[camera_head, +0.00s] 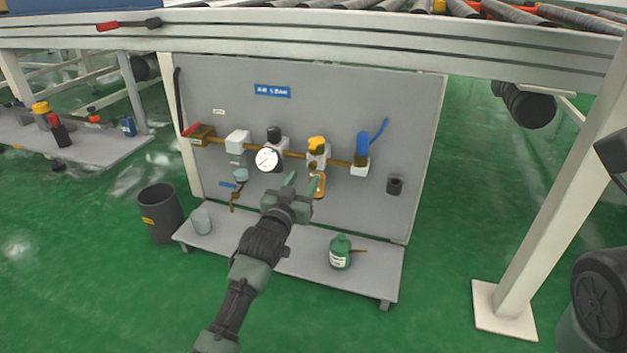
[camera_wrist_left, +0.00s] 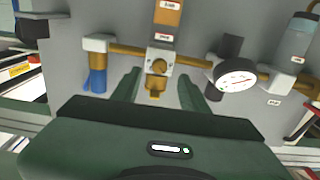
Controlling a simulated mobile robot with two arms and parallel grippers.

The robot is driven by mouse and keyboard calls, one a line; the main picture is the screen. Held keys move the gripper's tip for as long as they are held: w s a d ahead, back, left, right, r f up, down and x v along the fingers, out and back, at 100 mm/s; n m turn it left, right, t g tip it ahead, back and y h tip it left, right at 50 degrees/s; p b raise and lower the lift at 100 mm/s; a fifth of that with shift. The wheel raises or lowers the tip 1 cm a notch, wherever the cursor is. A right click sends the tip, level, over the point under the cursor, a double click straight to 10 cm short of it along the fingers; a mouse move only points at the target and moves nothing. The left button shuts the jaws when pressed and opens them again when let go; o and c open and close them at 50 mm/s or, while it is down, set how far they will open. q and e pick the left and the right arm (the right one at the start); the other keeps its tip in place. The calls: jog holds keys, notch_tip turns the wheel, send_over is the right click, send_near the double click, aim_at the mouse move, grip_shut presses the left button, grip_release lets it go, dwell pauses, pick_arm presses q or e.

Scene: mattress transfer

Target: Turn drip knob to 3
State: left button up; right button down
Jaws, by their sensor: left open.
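The lubricator unit on the grey panel has a yellow knob (camera_head: 317,144) on top and an amber bowl (camera_head: 318,185) below, partly behind my left gripper in the head view. My left gripper (camera_head: 302,182) is open and points at the panel just below the unit's block. The fingers look apart from the knob; the exact gap cannot be told. No dial number is readable. My right gripper is not in view.
A pressure gauge (camera_head: 267,159) sits left of the lubricator and a blue-handled valve (camera_head: 362,147) sits right. A green bottle (camera_head: 340,252) and a clear cup (camera_head: 201,220) stand on the low shelf (camera_head: 300,262). A dark bin (camera_head: 160,213) stands left. A conveyor frame (camera_head: 400,50) runs above.

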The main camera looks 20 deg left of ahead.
aim_at(312, 168)
pick_arm(q)
jog(key=w, duration=0.1)
jog(key=w+b, duration=0.2)
jog(key=w, duration=0.1)
jog(key=shift+d+f, duration=0.1)
jog(key=shift+f, duration=0.15)
jog(key=shift+w+r+b, duration=0.15)
jog(key=shift+w+b, duration=0.3)
jog(key=shift+w, duration=0.1)
grip_shut()
